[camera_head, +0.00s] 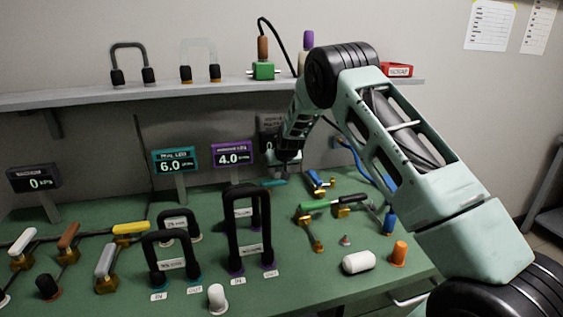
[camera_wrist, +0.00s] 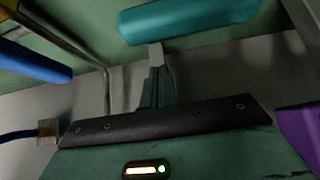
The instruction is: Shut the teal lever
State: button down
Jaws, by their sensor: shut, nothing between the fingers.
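The teal lever's handle (camera_head: 274,183) lies at the back of the green bench, just below the end of my arm. In the wrist view, the teal handle (camera_wrist: 190,18) spans the top middle, close beyond my fingertips. My gripper (camera_head: 286,161) points down beside it. In the wrist view, my gripper (camera_wrist: 156,52) is shut and empty, its tips at the near edge of the handle. I cannot tell whether they touch it. The lever's valve body and pivot are not clearly visible.
A green-handled lever (camera_head: 322,204) lies in front. Teal (camera_head: 175,161) and purple (camera_head: 232,154) displays stand left. A shelf (camera_head: 60,98) runs above.

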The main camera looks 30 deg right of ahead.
aim_at(274, 185)
jog(key=shift+s+a+p, duration=0.25)
jog(key=shift+s, duration=0.7)
jog(key=shift+s+a+p, duration=0.2)
jog(key=shift+s+a, duration=0.05)
jog(key=shift+s, duration=0.7)
jog(key=shift+a+p, duration=0.15)
jog(key=shift+p, duration=0.15)
